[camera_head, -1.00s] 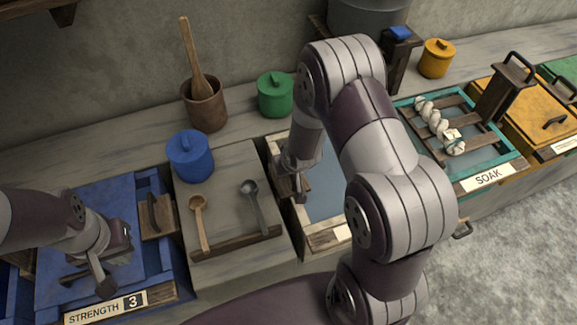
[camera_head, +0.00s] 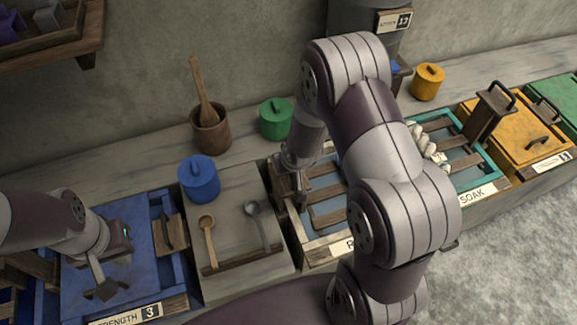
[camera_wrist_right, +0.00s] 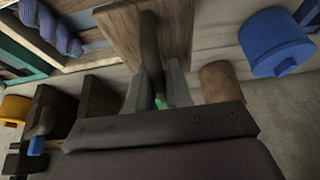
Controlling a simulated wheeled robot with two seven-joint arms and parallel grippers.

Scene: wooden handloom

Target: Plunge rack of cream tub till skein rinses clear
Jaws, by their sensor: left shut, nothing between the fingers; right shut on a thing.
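The cream tub (camera_head: 318,251) stands in the middle of the bench, its front label partly hidden by my right arm. Its slatted wooden rack (camera_head: 327,192) shows at the tub's top, with blue-grey water between the slats. My right gripper (camera_head: 296,192) is at the rack's left end; the right wrist view shows its fingers shut on the dark rack handle (camera_wrist_right: 151,60). A pale twisted skein (camera_head: 430,147) lies on the teal SOAK tub's rack. A lilac-looking twisted skein (camera_wrist_right: 62,32) shows in the wrist view. My left gripper (camera_head: 106,289) is shut and empty over the blue tub.
The blue tub (camera_head: 178,300) is marked STRENGTH 3. Between it and the cream tub is a tray (camera_head: 235,215) with two spoons. Blue (camera_head: 199,180) and green (camera_head: 276,119) lidded pots and a mortar (camera_head: 211,133) stand behind. An orange-lidded tub (camera_head: 515,135) is at right.

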